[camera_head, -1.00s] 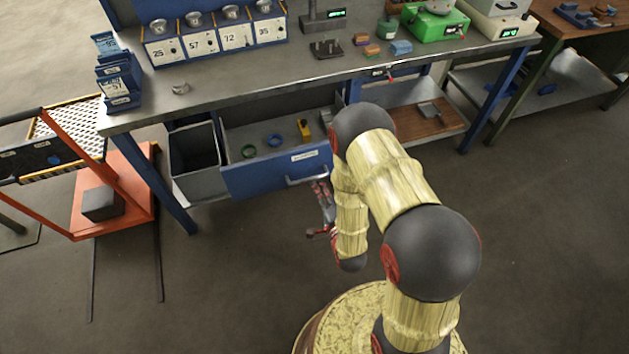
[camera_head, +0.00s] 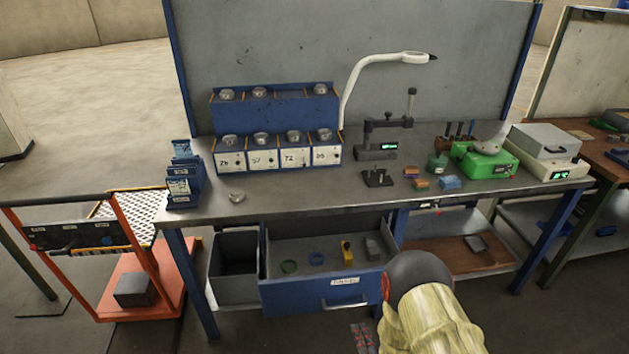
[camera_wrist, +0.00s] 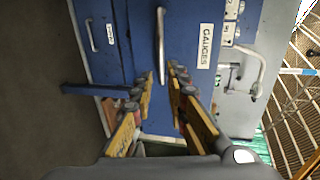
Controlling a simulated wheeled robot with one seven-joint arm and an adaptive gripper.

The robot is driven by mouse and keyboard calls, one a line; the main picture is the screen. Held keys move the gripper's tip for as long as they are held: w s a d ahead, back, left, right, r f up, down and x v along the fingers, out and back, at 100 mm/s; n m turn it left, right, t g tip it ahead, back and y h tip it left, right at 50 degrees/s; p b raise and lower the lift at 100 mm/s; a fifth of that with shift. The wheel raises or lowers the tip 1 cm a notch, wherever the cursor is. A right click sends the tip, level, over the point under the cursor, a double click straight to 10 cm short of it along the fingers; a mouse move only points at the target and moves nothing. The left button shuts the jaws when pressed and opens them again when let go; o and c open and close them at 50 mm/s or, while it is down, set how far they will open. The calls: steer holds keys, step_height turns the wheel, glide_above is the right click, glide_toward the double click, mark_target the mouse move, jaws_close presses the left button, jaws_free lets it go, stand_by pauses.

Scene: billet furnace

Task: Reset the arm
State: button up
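My arm (camera_head: 425,305) shows at the bottom of the head view, with its dark joint in front of the right end of the open drawer (camera_head: 310,295). My gripper (camera_wrist: 160,75) is open in the wrist view, its two yellow fingers apart with nothing held. Its fingers point at the blue drawer front labelled GAUGES, whose handle (camera_wrist: 160,40) appears between the fingertips.
The workbench (camera_head: 300,203) carries instruments. An orange cart (camera_head: 140,290) stands at left.

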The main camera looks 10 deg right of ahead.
steer(key=w+r+n+g, duration=0.3)
steer(key=w+r+n, duration=0.4)
steer(key=w+r, duration=0.45)
steer(key=s+r+n+g, duration=0.1)
steer(key=s+r+n, duration=0.15)
steer(key=r, duration=0.35)
steer(key=s+r+n+g, duration=0.2)
steer(key=s+r, duration=0.1)
steer(key=r, duration=0.4)
steer(key=s+r+n+g, duration=0.2)
steer(key=s+r, duration=0.4)
steer(key=s, duration=0.5)
steer(key=s+a+r+n+g, duration=0.1)
steer(key=s+r+n, duration=0.3)
steer(key=s, duration=0.8)
steer(key=shift+s+a+r+g, duration=0.25)
steer(key=shift+r+g, duration=0.25)
steer(key=shift+r, duration=0.45)
